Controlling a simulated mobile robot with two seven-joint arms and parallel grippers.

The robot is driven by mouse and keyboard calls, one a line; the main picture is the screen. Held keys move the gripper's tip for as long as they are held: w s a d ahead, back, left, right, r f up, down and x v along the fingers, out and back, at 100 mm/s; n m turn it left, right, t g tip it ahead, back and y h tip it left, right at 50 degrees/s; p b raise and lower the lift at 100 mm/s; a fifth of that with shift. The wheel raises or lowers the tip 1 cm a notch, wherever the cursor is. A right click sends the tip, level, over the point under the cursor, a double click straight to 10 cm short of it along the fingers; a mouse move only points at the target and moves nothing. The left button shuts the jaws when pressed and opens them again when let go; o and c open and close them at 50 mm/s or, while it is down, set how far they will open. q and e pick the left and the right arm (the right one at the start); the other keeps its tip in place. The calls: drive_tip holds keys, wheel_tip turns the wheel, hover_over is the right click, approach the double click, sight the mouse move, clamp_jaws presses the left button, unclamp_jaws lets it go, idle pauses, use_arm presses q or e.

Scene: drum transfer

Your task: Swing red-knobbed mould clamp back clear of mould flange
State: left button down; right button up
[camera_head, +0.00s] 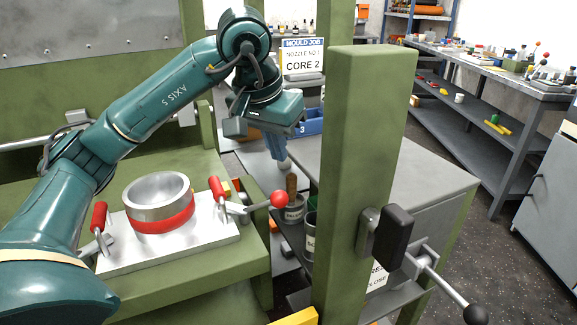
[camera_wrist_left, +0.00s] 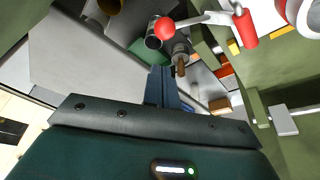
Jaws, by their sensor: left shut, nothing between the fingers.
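The mould (camera_head: 158,190), a silver ring with a red band, sits on a pale plate (camera_head: 185,247). A clamp with an upright red handle (camera_head: 216,188) stands at its right; its rod runs right, out past the plate, to a red knob (camera_head: 279,199). I cannot tell whether this clamp touches the flange. My left gripper (camera_head: 283,163) points down, shut and empty, above and apart from the knob. In the left wrist view the knob (camera_wrist_left: 165,28) lies just beyond the shut blue fingers (camera_wrist_left: 162,85), with the red handle (camera_wrist_left: 245,28) to its right. My right gripper is not in view.
A second red-handled clamp (camera_head: 99,218) stands left of the mould. A thick green post (camera_head: 365,160) with a black-knobbed lever (camera_head: 476,314) rises right of my gripper. A wooden-handled tool (camera_head: 291,185) stands below the fingers. A grey bench (camera_head: 425,172) lies behind the post.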

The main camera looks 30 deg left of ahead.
use_arm(q)
drive_tip(key=b+x, duration=0.1)
drive_tip(key=x, duration=0.8)
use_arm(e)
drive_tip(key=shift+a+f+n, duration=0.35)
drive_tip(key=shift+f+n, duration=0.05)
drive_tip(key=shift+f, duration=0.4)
use_arm(q)
drive_tip(key=shift+s, duration=0.25)
drive_tip(key=shift+s+d+m, duration=0.15)
drive_tip(key=shift+s+m, duration=0.05)
drive_tip(key=shift+m, duration=0.2)
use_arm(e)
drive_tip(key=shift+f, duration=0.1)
